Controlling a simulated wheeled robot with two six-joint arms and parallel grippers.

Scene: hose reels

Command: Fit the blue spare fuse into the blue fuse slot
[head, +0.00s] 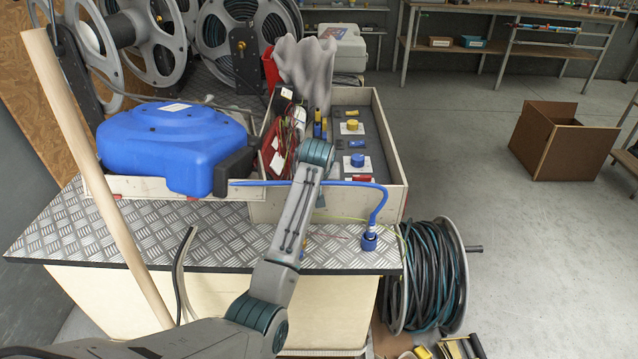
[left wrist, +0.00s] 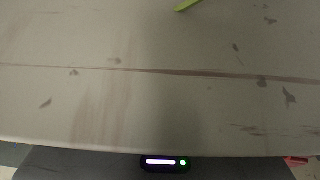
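An open pale box (head: 398,150) stands on the bench with a grey panel (head: 376,125) inside. On the panel, a round blue part (head: 357,160) sits on a white plate, with a small blue block (head: 357,143) just behind it. Another small upright blue piece (head: 317,130) is near the box's middle divider. I cannot tell which of these is the spare fuse and which is the slot. My left arm reaches over the box's front; its gripper is hidden in the head view. The left wrist view shows a scratched pale surface (left wrist: 130,100) and no fingers. My right gripper is not seen.
A blue hose reel case (head: 170,145) stands left of the box. A blue hose (head: 345,184) arches across the box front to a blue fitting (head: 369,240). A wooden pole (head: 95,175) crosses at left. A lit strip (left wrist: 160,162) shows low in the wrist view.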

